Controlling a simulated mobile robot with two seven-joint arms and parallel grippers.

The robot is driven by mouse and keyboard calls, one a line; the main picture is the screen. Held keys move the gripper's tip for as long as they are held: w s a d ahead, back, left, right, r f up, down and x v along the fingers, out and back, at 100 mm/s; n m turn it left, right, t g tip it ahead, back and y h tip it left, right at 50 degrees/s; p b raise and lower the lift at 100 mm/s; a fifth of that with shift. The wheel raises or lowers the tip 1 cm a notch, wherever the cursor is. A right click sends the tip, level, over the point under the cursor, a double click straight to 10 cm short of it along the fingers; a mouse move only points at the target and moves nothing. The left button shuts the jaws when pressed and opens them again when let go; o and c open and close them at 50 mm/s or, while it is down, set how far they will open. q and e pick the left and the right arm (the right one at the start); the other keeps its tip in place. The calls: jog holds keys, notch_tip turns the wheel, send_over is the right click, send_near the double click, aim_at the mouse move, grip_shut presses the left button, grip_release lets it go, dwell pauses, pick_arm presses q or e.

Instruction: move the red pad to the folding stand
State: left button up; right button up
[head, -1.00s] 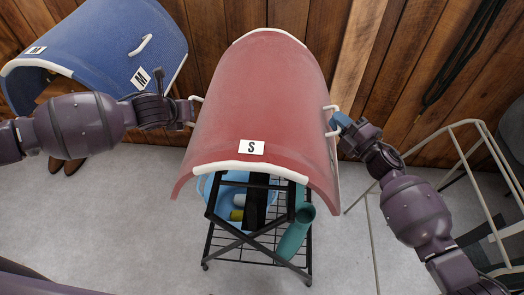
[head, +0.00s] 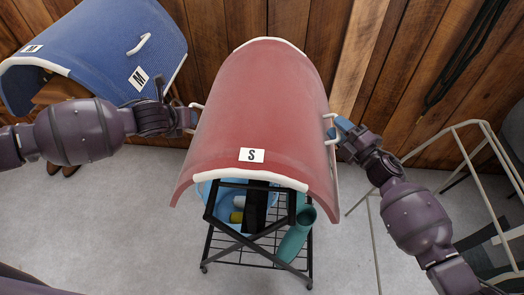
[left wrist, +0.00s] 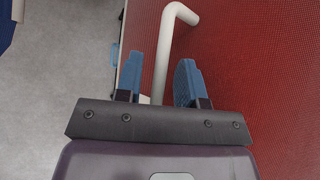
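The red pad (head: 262,100) is a curved shell with a white "S" label, white edging and a white handle on each side. It sits arched over a black stand (head: 210,205) with crossed legs, its front edge overhanging; the contact underneath is hidden. My left gripper (head: 190,119) is at the pad's left handle. In the left wrist view its blue fingers (left wrist: 160,80) are spread, with the white handle (left wrist: 163,50) between them. My right gripper (head: 338,129) is at the right handle (head: 328,118), its blue finger parts showing apart on either side of it.
A blue pad (head: 95,50) labelled "M" is at the back left. A teal container (head: 296,235) and a light blue tub (head: 228,212) are in the black stand. A pale tubular frame (head: 455,128) stands at right. The floor in front left is clear.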

pick_arm(q)
jog(key=v, duration=0.8)
pick_arm(e)
jog(key=v, duration=1.2)
pick_arm(q)
jog(key=shift+f, duration=0.1)
